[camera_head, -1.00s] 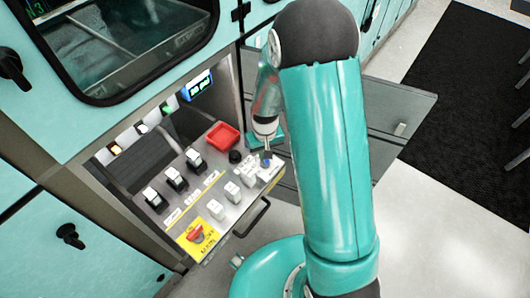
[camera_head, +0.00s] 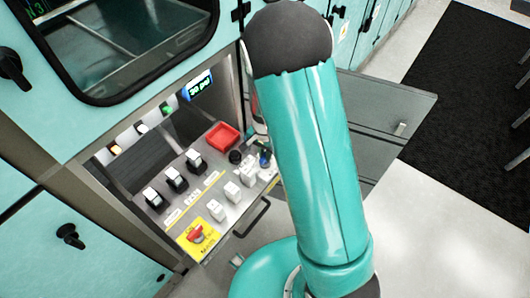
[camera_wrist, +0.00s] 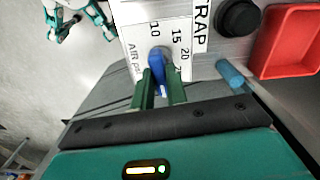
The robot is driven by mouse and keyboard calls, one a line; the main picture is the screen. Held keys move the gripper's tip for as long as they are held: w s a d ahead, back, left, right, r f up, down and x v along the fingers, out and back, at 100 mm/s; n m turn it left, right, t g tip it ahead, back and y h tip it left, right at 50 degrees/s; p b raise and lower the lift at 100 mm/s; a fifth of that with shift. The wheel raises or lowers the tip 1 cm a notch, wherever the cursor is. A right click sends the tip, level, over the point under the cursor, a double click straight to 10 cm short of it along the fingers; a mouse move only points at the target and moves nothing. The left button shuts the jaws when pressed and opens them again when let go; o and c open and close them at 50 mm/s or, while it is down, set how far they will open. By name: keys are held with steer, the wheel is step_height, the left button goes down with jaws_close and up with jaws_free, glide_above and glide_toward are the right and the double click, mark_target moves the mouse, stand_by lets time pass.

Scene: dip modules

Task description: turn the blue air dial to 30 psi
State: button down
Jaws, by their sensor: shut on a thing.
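The blue air dial (camera_wrist: 156,64) is on a white scale plate (camera_wrist: 138,38) marked 10, 15, 20 and a partly hidden number. My gripper (camera_wrist: 163,90) is shut on the dial, with one dark green finger on each side of it. The fingers cover part of the scale, and I cannot tell which mark the dial points at. In the head view the blue dial (camera_head: 265,160) shows at the right end of the control panel, and my arm hides most of the gripper. A small display (camera_head: 199,87) above the panel appears to read 30 psi.
A red square tray (camera_head: 222,136) and a black round knob (camera_head: 235,157) sit near the dial. Black and white switches and a red knob on a yellow plate (camera_head: 199,237) fill the panel. An open grey drawer or door (camera_head: 385,110) stands to the right.

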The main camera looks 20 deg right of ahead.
steer(key=shift+m, duration=0.6)
steer(key=c, duration=1.4)
jaws_free()
step_height(320, 180, up, 14)
